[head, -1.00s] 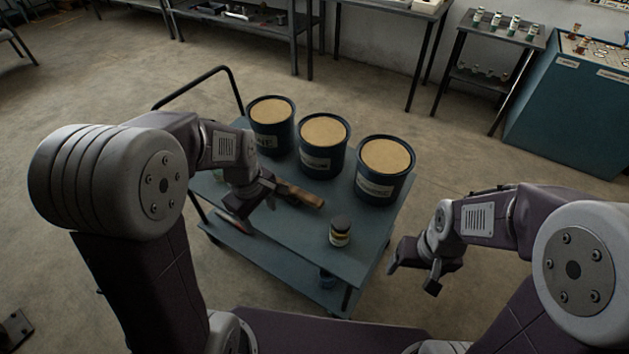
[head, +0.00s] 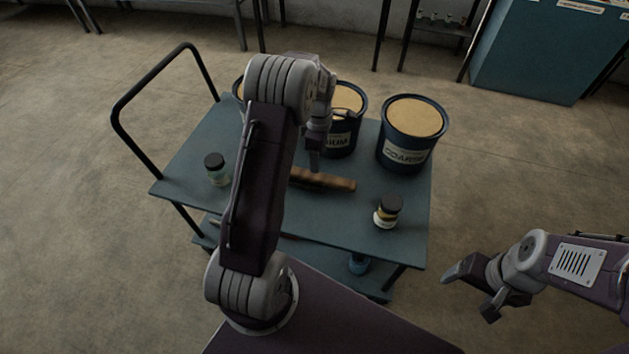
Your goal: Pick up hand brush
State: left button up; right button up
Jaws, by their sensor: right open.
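The hand brush (head: 322,179) lies on the top of the blue-grey cart (head: 365,230), in front of the buckets. Its brown wooden handle points right; its left end is hidden behind my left arm. My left gripper (head: 314,162) points down just above and behind the brush; whether it touches the brush, and how wide its jaws are, I cannot tell. My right gripper (head: 469,297) is open and empty, over the floor to the right of the cart.
Several things share the cart top: a right bucket (head: 408,150), a middle bucket (head: 346,140), a left bucket mostly hidden by my arm, a dark-lidded jar (head: 387,212) and another jar (head: 216,170). The black handle rail (head: 150,85) rises at the cart's left.

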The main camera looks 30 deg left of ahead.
aim_at(315, 175)
pick_arm(q)
jog(key=shift+d, duration=0.1)
jog(key=f, duration=0.2)
jog(key=f+b, duration=0.1)
jog(key=shift+s+a+f, duration=0.15)
jog(key=shift+a+f, duration=0.15)
jog(key=shift+f, duration=0.3)
jog(key=f, duration=0.3)
jog(key=f+b, duration=0.1)
jog(key=f, duration=0.1)
jog(key=shift+s+a, duration=0.1)
jog(key=shift+a, duration=0.2)
jog(key=shift+r, duration=0.1)
jog(key=shift+f, duration=0.25)
jog(key=shift+c, duration=0.3)
grip_shut()
